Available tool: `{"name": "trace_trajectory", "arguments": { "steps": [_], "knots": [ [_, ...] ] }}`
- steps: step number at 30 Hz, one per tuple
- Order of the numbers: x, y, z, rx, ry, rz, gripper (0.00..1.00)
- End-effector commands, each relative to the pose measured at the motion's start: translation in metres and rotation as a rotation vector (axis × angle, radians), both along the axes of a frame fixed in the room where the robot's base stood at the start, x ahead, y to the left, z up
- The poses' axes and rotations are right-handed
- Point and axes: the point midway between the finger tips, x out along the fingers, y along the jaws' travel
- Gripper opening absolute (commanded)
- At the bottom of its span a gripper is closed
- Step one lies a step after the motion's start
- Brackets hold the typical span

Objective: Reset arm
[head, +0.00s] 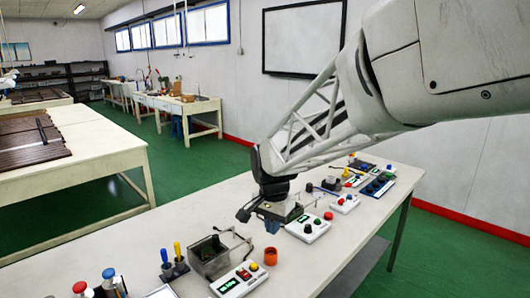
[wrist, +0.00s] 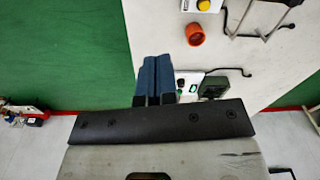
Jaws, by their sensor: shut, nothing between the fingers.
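How high the fingertips are above the bench is hard to tell.
An orange cup (head: 270,256), a clear open box (head: 210,256) and a white display box (head: 238,281) stand toward the front. Several button boxes (head: 376,187) line the bench's far part. Left of the bench is green floor (head: 110,215).

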Motion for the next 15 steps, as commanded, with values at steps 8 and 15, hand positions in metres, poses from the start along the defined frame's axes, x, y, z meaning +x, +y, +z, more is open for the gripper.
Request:
{"name": "trace_trajectory", "arguments": {
  "steps": [8,15],
  "knots": [
    [-0.058,-0.053,0.025,0.0,-0.045,0.118,0.0],
    [-0.111,-0.09,0.036,-0.01,-0.082,0.224,0.0]
  ]
}}
